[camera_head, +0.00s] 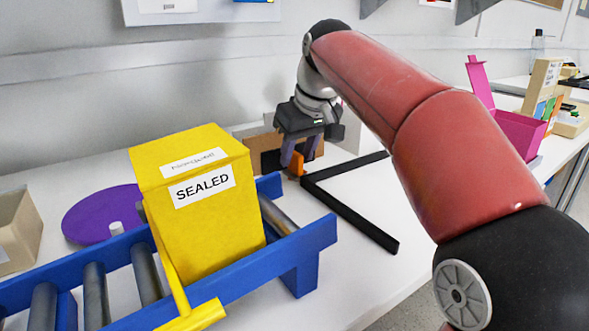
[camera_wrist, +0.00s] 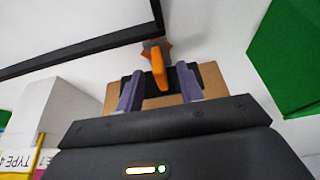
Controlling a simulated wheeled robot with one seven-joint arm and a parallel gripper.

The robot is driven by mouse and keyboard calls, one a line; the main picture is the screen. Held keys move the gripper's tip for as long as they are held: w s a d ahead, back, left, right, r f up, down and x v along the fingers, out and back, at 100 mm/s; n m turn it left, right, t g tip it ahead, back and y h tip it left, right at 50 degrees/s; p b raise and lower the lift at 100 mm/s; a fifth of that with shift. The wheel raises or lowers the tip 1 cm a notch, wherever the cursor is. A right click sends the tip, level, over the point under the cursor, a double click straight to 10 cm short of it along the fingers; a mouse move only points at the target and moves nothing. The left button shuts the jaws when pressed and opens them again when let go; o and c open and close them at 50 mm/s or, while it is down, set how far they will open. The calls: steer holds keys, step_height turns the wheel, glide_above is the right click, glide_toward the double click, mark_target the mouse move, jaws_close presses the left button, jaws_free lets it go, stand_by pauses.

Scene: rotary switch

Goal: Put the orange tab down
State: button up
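The orange tab (camera_wrist: 159,72) shows in the wrist view as a narrow upright piece between my two purple fingers, with visible gaps on both sides. A grey part with orange-red edges lies at its far end. It sits in front of a brown box-like body (camera_wrist: 212,88) with a black face. In the head view the orange tab (camera_head: 296,164) is a small patch just below my fingertips. My gripper (camera_head: 300,152) is open around the tab, pointing down; it also shows in the wrist view (camera_wrist: 160,86). Finger contact with the tab is not visible.
A yellow box marked SEALED (camera_head: 208,225) stands on a blue roller conveyor (camera_head: 318,232) at the left. Black bars (camera_head: 352,218) lie on the white table right of my gripper. A pink open box (camera_head: 520,132) is at the right. A green object (camera_wrist: 288,60) shows in the wrist view.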

mark_target(297, 153)
steer(key=shift+w+a+f, duration=0.15)
steer(key=shift+w+f, duration=0.05)
steer(key=shift+f, duration=0.5)
jaws_close()
step_height(297, 153, up, 10)
steer(key=p, duration=0.4)
